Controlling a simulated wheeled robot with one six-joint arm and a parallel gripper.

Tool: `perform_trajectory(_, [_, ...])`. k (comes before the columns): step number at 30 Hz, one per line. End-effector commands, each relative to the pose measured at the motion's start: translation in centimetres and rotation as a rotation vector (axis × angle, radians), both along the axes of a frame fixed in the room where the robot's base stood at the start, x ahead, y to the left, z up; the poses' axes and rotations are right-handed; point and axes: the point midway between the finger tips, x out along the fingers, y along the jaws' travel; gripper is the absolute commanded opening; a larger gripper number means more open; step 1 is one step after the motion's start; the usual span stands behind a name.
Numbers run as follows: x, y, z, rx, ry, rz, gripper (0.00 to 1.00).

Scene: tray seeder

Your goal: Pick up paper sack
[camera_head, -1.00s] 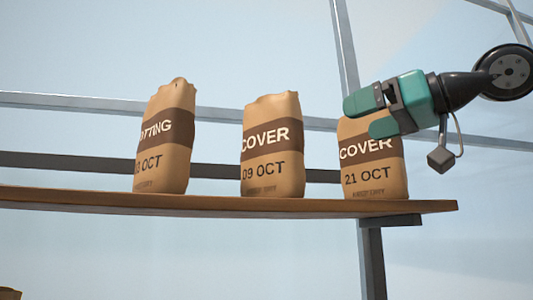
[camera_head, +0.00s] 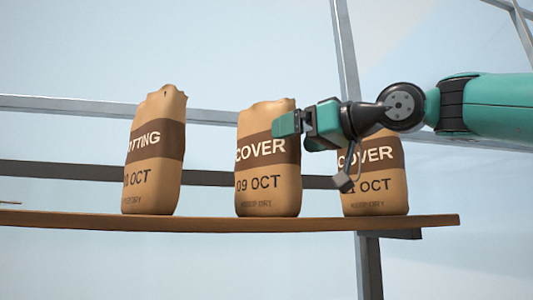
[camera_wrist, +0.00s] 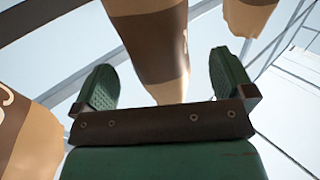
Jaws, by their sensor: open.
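Three brown paper sacks stand upright on a wooden shelf (camera_head: 300,223). The left sack (camera_head: 153,150) has a label ending in "OTTING". The middle sack (camera_head: 268,200) reads "COVER" and "09 OCT". The right sack (camera_head: 376,200) also reads "COVER", its date partly hidden by my arm. My gripper (camera_head: 285,124) is in front of the upper right part of the middle sack, with its jaws open. In the wrist view, the two green fingers (camera_wrist: 165,85) are spread apart, and a sack (camera_wrist: 155,45) shows between and beyond them. I cannot tell whether they touch it.
Parts of other sacks show at the left edge (camera_wrist: 30,140) and upper right (camera_wrist: 247,15) of the wrist view. Metal frame bars (camera_head: 60,103) run behind the shelf, and an upright post (camera_head: 370,265) stands below its right end. Gaps separate the sacks.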

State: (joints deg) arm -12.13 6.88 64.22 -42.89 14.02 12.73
Motion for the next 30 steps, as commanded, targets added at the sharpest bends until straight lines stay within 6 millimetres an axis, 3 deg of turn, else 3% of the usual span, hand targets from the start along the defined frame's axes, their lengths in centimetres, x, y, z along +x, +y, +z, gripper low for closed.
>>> perform_trajectory(8, [2.3, 3.2, 0.4, -0.002, 0.003, 0.001, 1.00])
perform_trajectory(17, [2.7, 3.5, 0.0, -0.001, 0.001, -0.002, 0.98])
perform_trajectory(27, [2.6, 3.4, 0.1, -0.001, 0.001, -0.002, 0.20])
perform_trajectory(30, [2.5, 3.4, 0.3, 0.003, -0.005, -0.002, 0.20])
